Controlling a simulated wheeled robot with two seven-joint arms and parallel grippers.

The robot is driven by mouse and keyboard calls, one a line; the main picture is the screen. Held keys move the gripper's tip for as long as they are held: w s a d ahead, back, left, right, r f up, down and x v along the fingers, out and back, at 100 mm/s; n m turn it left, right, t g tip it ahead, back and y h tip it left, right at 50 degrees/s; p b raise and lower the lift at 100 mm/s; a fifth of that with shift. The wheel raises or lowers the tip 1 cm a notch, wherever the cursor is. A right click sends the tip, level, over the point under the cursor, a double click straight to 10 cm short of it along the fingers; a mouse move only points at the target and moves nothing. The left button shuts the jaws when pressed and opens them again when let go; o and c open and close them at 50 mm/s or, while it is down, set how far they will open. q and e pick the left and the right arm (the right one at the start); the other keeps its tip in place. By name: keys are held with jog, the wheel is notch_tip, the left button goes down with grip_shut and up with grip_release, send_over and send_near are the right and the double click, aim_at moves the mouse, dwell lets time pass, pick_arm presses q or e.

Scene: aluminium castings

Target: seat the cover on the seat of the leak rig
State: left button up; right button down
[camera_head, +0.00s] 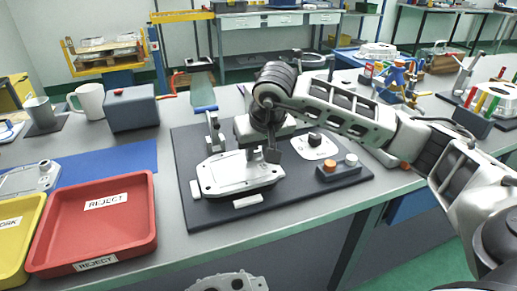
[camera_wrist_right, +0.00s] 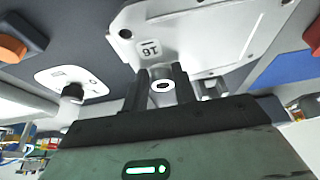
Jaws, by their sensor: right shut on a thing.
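The cover (camera_head: 235,172) is a pale flat aluminium casting with rounded corners. It lies roughly level at the left part of the leak rig (camera_head: 201,212), a dark base plate on the bench. My right gripper (camera_head: 272,152) is at the cover's right end. In the right wrist view its fingers (camera_wrist_right: 160,88) are shut on a round boss with a dark hole; the cover (camera_wrist_right: 205,30), marked 16, is just beyond. The seat is hidden beneath the cover, so I cannot tell whether they touch all round. My left gripper is out of view.
A clamp with a blue handle (camera_head: 207,110) stands behind the cover. A button box (camera_head: 338,172) and a white panel with a black knob (camera_head: 315,146) are on the rig's right. A red reject tray (camera_head: 152,218) stands left. A white block (camera_head: 247,202) lies in front.

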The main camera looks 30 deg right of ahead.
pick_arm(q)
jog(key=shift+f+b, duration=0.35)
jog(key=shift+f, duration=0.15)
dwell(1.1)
